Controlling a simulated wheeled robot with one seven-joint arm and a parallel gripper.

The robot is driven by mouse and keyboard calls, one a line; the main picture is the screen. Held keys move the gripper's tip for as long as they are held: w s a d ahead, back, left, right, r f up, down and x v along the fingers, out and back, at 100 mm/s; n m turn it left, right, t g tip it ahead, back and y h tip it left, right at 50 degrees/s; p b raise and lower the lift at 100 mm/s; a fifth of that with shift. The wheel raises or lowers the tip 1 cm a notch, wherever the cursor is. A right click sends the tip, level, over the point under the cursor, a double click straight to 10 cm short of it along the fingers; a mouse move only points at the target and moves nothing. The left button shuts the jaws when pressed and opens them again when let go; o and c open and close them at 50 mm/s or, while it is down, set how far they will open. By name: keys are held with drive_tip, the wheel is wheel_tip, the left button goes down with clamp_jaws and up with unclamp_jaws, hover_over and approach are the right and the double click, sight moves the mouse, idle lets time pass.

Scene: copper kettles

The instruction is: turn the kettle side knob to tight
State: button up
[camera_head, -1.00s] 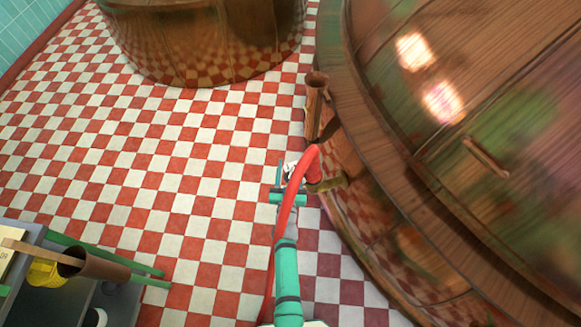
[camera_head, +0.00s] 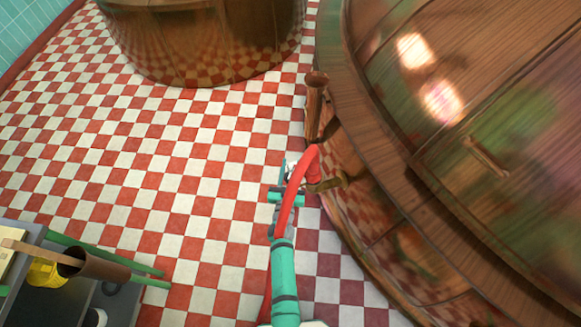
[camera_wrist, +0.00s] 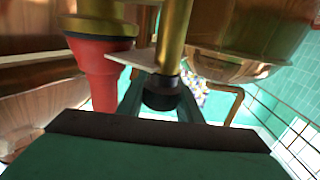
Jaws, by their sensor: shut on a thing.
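The large copper kettle (camera_head: 500,75) fills the right of the head view. In the wrist view a dark round knob (camera_wrist: 161,94) sits at the end of a brass stem (camera_wrist: 174,35). My gripper (camera_wrist: 160,88) is shut on the knob, with one dark green finger on each side of it. In the head view my gripper (camera_head: 290,172) is at the kettle's lower left side, partly hidden by a red hose. The knob is not clear there, and no tight mark can be read.
The red hose (camera_head: 297,185) arches over my wrist to the kettle side; its red end (camera_wrist: 100,68) is close left of the knob. A second copper kettle (camera_head: 205,45) stands at the back. A grey cart (camera_head: 60,295) with tools is at lower left. The checkered floor (camera_head: 150,170) between is clear.

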drive_tip(key=shift+d+m+h, duration=0.2)
drive_tip(key=shift+m+h, duration=0.4)
drive_tip(key=shift+h, duration=0.3)
drive_tip(key=shift+s+d+m+g+h, duration=0.15)
drive_tip(key=shift+m+g+h, duration=0.4)
drive_tip(key=shift+h, duration=0.3)
drive_tip(key=shift+s+d+m+g+h, duration=0.1)
drive_tip(key=shift+m+g+h, duration=0.35)
drive_tip(key=shift+m+h, duration=0.3)
drive_tip(key=shift+d+m+g+h, duration=0.15)
drive_tip(key=shift+m+g+h, duration=0.35)
drive_tip(key=shift+h, duration=0.4)
drive_tip(key=shift+s+d, duration=0.1)
drive_tip(key=shift+s, duration=0.05)
drive_tip(key=o, duration=1)
drive_tip(key=shift+o, duration=0.2)
drive_tip(key=shift+d, duration=0.15)
drive_tip(key=shift+f, duration=0.1)
